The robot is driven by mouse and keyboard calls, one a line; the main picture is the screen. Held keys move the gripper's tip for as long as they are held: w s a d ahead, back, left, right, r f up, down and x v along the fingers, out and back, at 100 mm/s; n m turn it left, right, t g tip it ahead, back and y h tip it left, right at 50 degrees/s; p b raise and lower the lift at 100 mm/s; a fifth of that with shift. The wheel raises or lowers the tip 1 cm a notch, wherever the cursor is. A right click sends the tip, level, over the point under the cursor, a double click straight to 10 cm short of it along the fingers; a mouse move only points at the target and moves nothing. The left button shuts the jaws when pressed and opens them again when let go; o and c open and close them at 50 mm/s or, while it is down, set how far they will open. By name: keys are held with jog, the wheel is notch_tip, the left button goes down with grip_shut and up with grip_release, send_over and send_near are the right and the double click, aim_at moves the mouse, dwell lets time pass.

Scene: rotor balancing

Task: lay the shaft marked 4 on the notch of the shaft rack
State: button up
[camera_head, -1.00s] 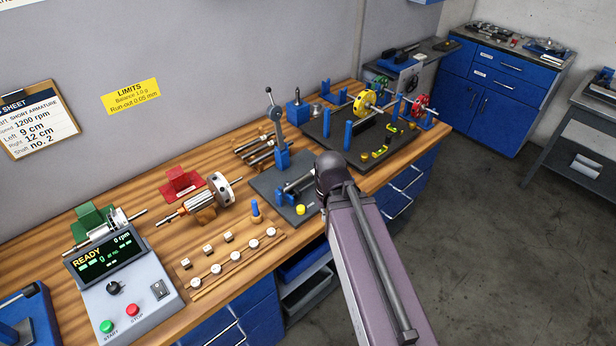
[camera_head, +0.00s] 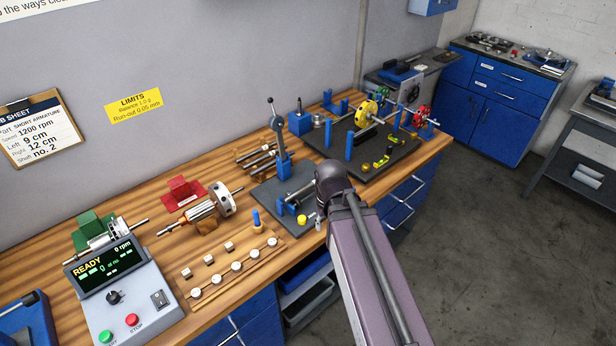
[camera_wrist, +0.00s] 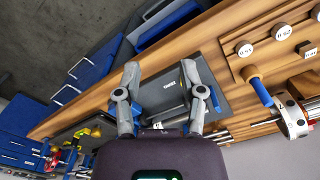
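My gripper (camera_wrist: 159,72) shows in the wrist view with its two grey fingers spread apart over a dark plate (camera_wrist: 165,90). I see nothing clearly clamped between the fingertips. In the head view my wrist hides most of the gripper, at the right side of the dark press plate (camera_head: 268,200). Several metal shafts (camera_head: 262,157) lie side by side behind the press, near the wall; their rack is mostly hidden. A bright rod (camera_head: 300,191) lies by the blue blocks on the press plate. I cannot read a 4 on any shaft.
The press's upright blue column with its lever (camera_head: 282,150) stands between my gripper and the shafts. A rotor (camera_head: 212,205) lies left, with weights on a wooden strip (camera_head: 235,268) in front. A dark fixture plate (camera_head: 345,155) with blue posts stands right.

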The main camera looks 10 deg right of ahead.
aim_at(308, 185)
jog(key=w+m, duration=0.3)
jog(key=w, duration=0.5)
jog(key=w+m, duration=0.4)
jog(key=w, duration=0.4)
jog(key=w+m, duration=0.3)
jog(key=w, duration=0.5)
jog(key=shift+w+a+r+m, duration=0.1)
jog(key=shift+w+a+m, duration=0.05)
jog(key=shift+m, duration=0.25)
jog(key=shift+w+m, duration=0.4)
jog(key=shift+w, duration=0.15)
notch_tip(308, 185, down, 10)
jog(key=b, duration=0.9)
jog(key=shift+b, duration=0.4)
jog(key=shift+c, duration=0.2)
jog(key=shift+s, duration=0.1)
grip_shut()
